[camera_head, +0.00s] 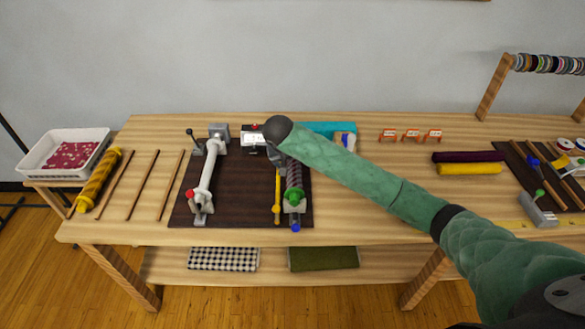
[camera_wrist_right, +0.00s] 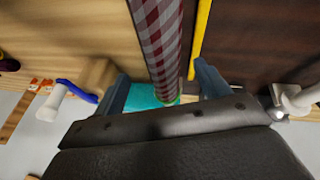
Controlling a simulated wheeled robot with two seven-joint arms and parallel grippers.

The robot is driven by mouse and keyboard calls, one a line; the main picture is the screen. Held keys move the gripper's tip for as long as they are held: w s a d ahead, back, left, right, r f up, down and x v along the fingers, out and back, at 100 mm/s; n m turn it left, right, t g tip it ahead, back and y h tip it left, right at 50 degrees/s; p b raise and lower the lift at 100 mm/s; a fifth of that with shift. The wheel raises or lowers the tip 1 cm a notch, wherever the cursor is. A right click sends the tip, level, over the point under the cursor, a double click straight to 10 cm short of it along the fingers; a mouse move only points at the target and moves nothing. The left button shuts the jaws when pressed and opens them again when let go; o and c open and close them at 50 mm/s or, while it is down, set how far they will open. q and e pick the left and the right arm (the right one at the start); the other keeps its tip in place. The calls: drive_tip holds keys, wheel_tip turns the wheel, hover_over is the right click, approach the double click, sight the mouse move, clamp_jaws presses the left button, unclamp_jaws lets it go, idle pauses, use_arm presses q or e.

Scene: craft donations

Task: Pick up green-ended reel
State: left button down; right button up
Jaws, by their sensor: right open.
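The green-ended reel (camera_head: 294,179) is a roll of dark red and grey checked cloth. It lies lengthwise on the dark mat (camera_head: 240,185), with a bright green end (camera_head: 293,196) towards the front edge. Its far part is hidden by my right arm in the head view. In the right wrist view the checked roll (camera_wrist_right: 160,40) runs down between the two fingers of my right gripper (camera_wrist_right: 162,88), which is open around it. Whether the fingers touch the roll I cannot tell. My left gripper is not in view.
A yellow rod (camera_head: 277,195) lies close along the reel's left side. A white roll on a stand (camera_head: 206,177) is further left on the mat. A teal block (camera_head: 335,128) lies behind.

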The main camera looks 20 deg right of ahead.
sight(292, 165)
drive_tip(key=shift+s+m, duration=0.1)
drive_tip(key=shift+m, duration=0.5)
drive_tip(key=shift+d+f, duration=0.1)
drive_tip(key=shift+p+x, duration=0.5)
drive_tip(key=shift+x, duration=0.6)
drive_tip(key=shift+w+f, duration=0.25)
drive_tip(key=p+x, duration=0.2)
drive_tip(key=x, duration=0.1)
drive_tip(key=shift+w+f+p, duration=0.15)
drive_tip(key=shift+w+p, duration=0.05)
drive_tip(key=shift+p, duration=0.15)
drive_tip(key=shift+w+d+f, duration=0.1)
drive_tip(key=shift+w+f, duration=0.05)
drive_tip(key=shift+f, duration=0.55)
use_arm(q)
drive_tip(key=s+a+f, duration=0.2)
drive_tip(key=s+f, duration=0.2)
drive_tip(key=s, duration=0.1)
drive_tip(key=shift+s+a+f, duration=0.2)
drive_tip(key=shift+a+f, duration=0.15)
use_arm(e)
drive_tip(key=c, duration=1.2)
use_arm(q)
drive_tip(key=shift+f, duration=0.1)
use_arm(e)
drive_tip(key=shift+r, duration=0.15)
